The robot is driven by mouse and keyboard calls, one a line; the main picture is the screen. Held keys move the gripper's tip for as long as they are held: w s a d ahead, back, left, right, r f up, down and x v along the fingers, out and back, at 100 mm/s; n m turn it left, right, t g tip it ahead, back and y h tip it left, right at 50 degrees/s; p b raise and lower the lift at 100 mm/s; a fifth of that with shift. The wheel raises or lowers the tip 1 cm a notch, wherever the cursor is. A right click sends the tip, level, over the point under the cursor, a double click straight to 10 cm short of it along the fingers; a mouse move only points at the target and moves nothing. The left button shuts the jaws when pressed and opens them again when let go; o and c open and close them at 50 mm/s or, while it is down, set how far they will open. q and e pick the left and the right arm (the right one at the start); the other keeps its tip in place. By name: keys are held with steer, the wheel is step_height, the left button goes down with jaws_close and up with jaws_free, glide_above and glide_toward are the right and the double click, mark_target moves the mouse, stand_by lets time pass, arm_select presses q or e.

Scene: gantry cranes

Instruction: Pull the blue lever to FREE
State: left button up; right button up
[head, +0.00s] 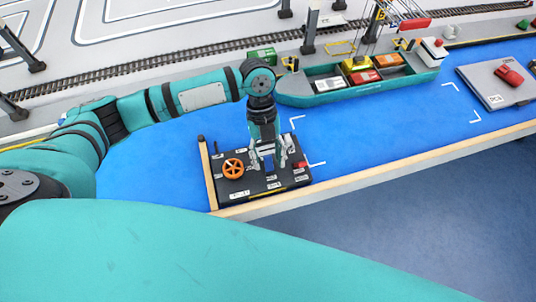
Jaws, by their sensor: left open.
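A black control panel (232,191) sits at the front edge of the blue table top. My left gripper (269,165) points straight down over the right half of the panel, with its fingers open. The blue lever (268,163) shows as a small blue piece between the fingers, partly hidden by them. I cannot tell whether the fingers touch it. The labels on the panel are too small to read, so the lever's setting cannot be told. My right gripper is not in view.
An orange handwheel (233,169) stands on the panel left of my gripper, and a red part (300,164) sits on its right side. A teal ship (330,97) with containers lies behind. Blue surface between is clear.

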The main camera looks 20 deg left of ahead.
mark_target(270, 171)
arm_select(q)
jaws_close()
steer(key=shift+r, duration=0.1)
steer(key=shift+s+d+r+t+p, duration=0.15)
steer(key=shift+s+r+t+p, duration=0.2)
steer(key=shift+p, duration=0.6)
steer(key=t+y+p, duration=0.1)
steer(key=p, duration=0.1)
steer(key=s+d+t+y+p, duration=0.1)
steer(key=t+p, duration=0.1)
steer(key=p, duration=0.1)
steer(key=t+y+p, duration=0.1)
steer(key=t+p, duration=0.1)
steer(key=shift+s+d+y, duration=0.2)
steer(key=shift+s+y, duration=0.2)
steer(key=shift+s+d+f+t+y+p, duration=0.25)
steer(key=shift+t+y+p, duration=0.35)
steer(key=shift+t+p, duration=0.4)
steer(key=shift+s+d+f+t+y+p, duration=0.15)
steer(key=shift+s+f+t+y+p, duration=0.15)
steer(key=shift+t+y+p, duration=0.35)
